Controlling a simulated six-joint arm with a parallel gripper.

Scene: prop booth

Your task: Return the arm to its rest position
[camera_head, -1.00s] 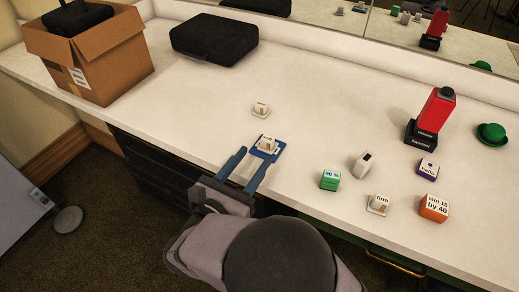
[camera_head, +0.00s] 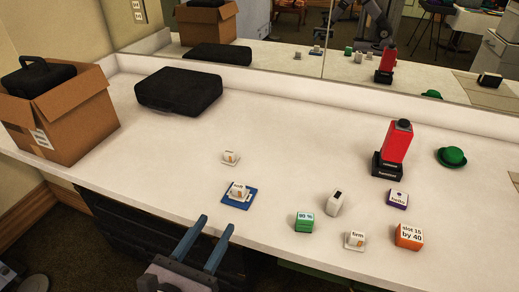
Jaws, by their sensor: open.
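My gripper (camera_head: 213,230) is at the bottom of the view, just off the front edge of the white counter (camera_head: 290,115). Its two blue fingers are spread apart with nothing between them. Beyond the fingertips, apart from them, a small white block with dark lettering sits on a blue mat (camera_head: 228,201) near the counter's front edge. The rest of my arm is mostly out of view below.
A cardboard box (camera_head: 75,128) and a black case (camera_head: 180,91) stand at the left and back. Right of my gripper are a green block (camera_head: 304,223), an orange block (camera_head: 409,237), a red device (camera_head: 396,145) and a green hat (camera_head: 452,156). A mirror runs behind.

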